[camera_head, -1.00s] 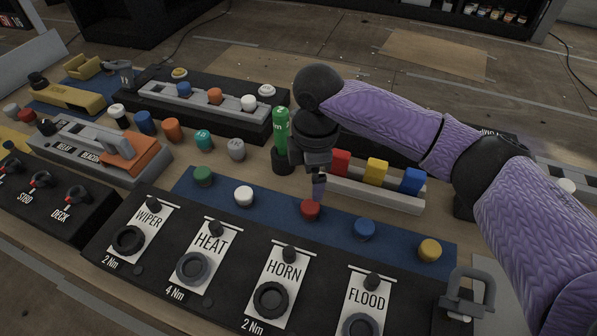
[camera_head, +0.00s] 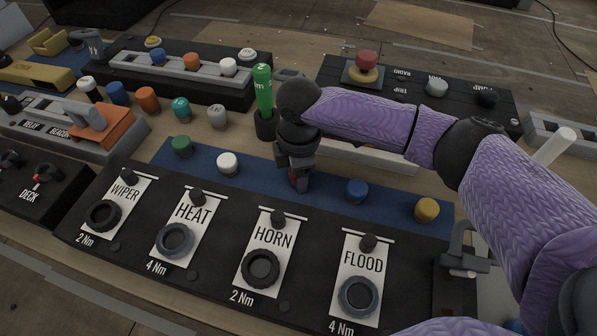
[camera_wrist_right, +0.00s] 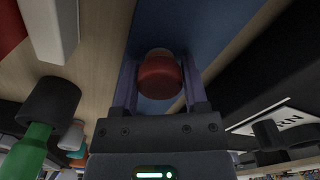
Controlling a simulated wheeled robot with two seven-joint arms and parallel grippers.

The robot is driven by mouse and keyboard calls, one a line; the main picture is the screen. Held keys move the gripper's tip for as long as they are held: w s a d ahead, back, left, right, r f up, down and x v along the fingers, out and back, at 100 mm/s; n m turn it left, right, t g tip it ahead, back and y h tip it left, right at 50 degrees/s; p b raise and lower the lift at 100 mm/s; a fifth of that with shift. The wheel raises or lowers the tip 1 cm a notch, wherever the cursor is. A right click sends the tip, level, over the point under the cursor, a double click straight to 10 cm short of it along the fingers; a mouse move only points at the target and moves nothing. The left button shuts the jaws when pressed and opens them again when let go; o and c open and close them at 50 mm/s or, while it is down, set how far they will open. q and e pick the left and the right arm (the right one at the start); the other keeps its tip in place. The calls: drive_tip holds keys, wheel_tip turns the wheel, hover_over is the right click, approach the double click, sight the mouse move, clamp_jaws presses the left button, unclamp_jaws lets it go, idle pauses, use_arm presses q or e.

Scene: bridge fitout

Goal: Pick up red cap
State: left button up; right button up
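The red cap (camera_wrist_right: 160,76) sits between the two fingers of my right gripper in the right wrist view, over the blue mat (camera_wrist_right: 205,22). In the head view, my right gripper (camera_head: 299,180) points down at the mat (camera_head: 325,187) behind the HORN panel, and only a little red shows at its fingertips. The fingers stand on both sides of the cap and look open, with only a narrow margin; contact is hard to make out. My left gripper is not in view.
On the mat stand a green cap (camera_head: 182,146), a white cap (camera_head: 228,163), a blue cap (camera_head: 357,190) and a yellow cap (camera_head: 427,209). A green bottle (camera_head: 263,90) in a black holder stands just behind my gripper. The dark labelled panel (camera_head: 215,262) lies in front.

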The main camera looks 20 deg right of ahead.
clamp_jaws()
